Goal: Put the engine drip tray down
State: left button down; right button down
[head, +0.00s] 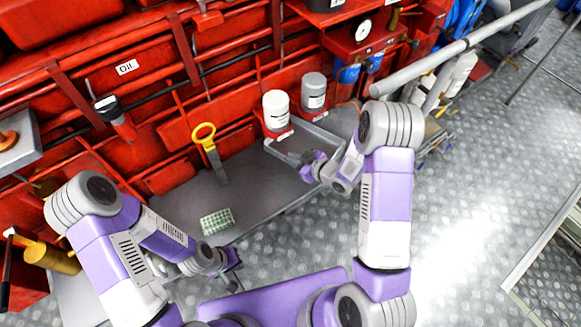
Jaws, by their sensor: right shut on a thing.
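The engine drip tray (318,138) appears as a shallow grey tray with a pale rim, below the two canisters along the red machine. My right gripper (277,151) is at its near left edge and is shut on it. The wrist and forearm hide part of the tray, and I cannot tell whether its underside touches the surface below. My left gripper (236,282) is low in the view, apart from the tray, near the front edge of the grey surface. Its fingers are too small to tell whether they are open.
A long grey surface (185,200) bears a green-and-white pad (217,221). A yellow-handled tool (210,150) stands near the red machine (165,85). A white-lidded canister (277,110) and a grey-lidded canister (314,92) stand behind the tray. Patterned floor (480,180) is open at right.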

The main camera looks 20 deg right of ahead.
jog(key=shift+w+a, duration=0.2)
jog(key=shift+w, duration=0.25)
jog(key=shift+w+a, duration=0.2)
jog(key=shift+w, duration=0.25)
jog(key=f, duration=0.1)
jog(key=f+b, duration=0.1)
jog(key=shift+s+d+f, duration=0.1)
jog(key=shift+s+f, duration=0.1)
jog(key=shift+f, duration=0.1)
notch_tip(320, 180, down, 4)
jog(key=shift+f+b, duration=0.1)
jog(key=shift+b, duration=0.9)
jog(key=shift+w+f, duration=0.15)
jog(key=shift+w, duration=0.05)
jog(key=c, duration=1.2)
grip_release()
